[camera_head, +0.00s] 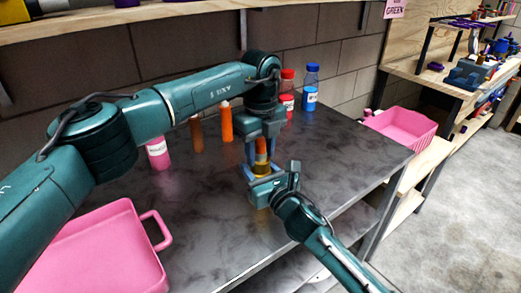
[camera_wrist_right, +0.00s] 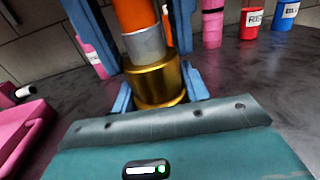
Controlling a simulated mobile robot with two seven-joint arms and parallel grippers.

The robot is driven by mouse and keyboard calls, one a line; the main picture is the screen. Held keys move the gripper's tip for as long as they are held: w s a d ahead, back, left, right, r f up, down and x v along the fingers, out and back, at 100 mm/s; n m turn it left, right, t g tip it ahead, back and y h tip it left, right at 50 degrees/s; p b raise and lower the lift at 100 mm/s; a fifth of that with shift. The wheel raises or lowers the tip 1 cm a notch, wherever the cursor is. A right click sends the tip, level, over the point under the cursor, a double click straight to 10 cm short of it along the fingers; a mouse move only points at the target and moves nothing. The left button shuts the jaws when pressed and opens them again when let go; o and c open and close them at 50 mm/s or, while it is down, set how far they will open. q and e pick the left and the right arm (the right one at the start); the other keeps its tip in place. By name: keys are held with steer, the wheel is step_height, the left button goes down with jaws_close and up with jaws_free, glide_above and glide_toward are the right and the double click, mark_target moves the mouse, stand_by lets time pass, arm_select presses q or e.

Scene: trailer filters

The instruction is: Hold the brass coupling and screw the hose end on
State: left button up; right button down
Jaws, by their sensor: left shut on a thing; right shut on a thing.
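The brass coupling (camera_wrist_right: 155,83) is upright in my right gripper (camera_wrist_right: 160,98), whose blue fingers are shut on it from both sides; in the head view the coupling (camera_head: 262,169) is small and partly hidden. The orange hose end (camera_wrist_right: 137,15) with a silver collar is upright directly above it. The collar's lower edge meets the coupling's top in the wrist view; I cannot tell how far the threads engage. My left gripper (camera_head: 262,150) points down and is shut on the hose end, with its blue fingers on either side.
A pink tray (camera_head: 95,255) lies front left on the dark table (camera_head: 215,215). Behind the arms stand a pink bottle (camera_head: 158,154), orange cylinders (camera_head: 226,122), a red bottle (camera_head: 287,102) and a blue bottle (camera_head: 311,88). A pink bin (camera_head: 405,125) is beyond the right edge. The table's front middle is clear.

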arm_select(q)
steer(key=m, duration=1)
steer(key=shift+m, duration=0.4)
steer(key=m, duration=1.3)
steer(key=shift+m, duration=0.4)
steer(key=o, duration=1.2)
steer(key=shift+f, duration=0.1)
steer(key=shift+c, duration=0.2)
step_height(320, 180, up, 12)
steer(key=shift+r, duration=0.1)
